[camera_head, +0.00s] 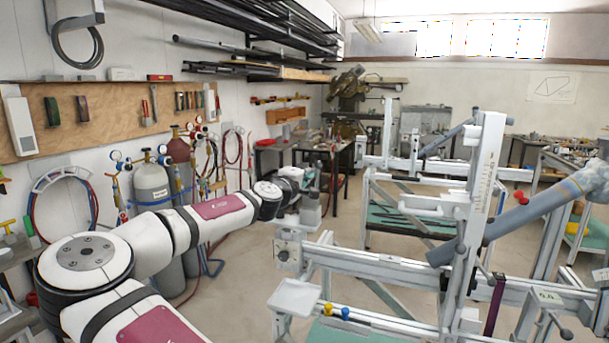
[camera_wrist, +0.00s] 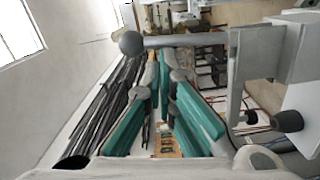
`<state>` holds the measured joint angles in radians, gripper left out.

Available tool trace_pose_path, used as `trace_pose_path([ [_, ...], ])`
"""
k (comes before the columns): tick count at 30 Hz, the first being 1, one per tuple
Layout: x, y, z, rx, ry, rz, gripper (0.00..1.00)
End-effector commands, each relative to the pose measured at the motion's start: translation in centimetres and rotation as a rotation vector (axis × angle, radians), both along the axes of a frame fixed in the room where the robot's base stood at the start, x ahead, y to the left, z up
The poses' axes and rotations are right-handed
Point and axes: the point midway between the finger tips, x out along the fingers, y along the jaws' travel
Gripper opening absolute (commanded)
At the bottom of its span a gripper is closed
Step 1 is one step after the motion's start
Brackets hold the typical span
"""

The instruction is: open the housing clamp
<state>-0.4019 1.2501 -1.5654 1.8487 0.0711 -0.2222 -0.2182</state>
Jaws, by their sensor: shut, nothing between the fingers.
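The housing clamp fills the right of the wrist view: a grey block (camera_wrist: 262,62) with a bar handle (camera_wrist: 185,40) ending in a round grey ball knob (camera_wrist: 130,43). A dark round knob (camera_wrist: 288,121) sits lower on it. My gripper (camera_wrist: 163,76) is shut and empty, its teal-sided fingers close together. The handle crosses the picture just above the fingertips; I cannot tell whether they touch. In the head view, a light grey block with a knob (camera_head: 289,248) stands at the near left end of the frame jig (camera_head: 390,268), under my wrist. My fingertips are not clear there.
A small pale tray (camera_head: 295,297) sits at the jig's front left. An upright post (camera_head: 483,190) and a blue-grey tube (camera_head: 530,212) rise at the right. Gas cylinders (camera_head: 152,185) stand by the left wall. Open floor lies between the wall and the jig.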

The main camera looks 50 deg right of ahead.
Motion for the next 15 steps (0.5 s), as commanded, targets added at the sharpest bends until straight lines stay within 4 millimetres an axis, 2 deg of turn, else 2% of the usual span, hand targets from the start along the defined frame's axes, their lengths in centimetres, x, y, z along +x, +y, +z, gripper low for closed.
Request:
trace_pose_path([
  [15, -3.6, -1.5, 0.1, 0.167, -0.397, -0.004, 0.0],
])
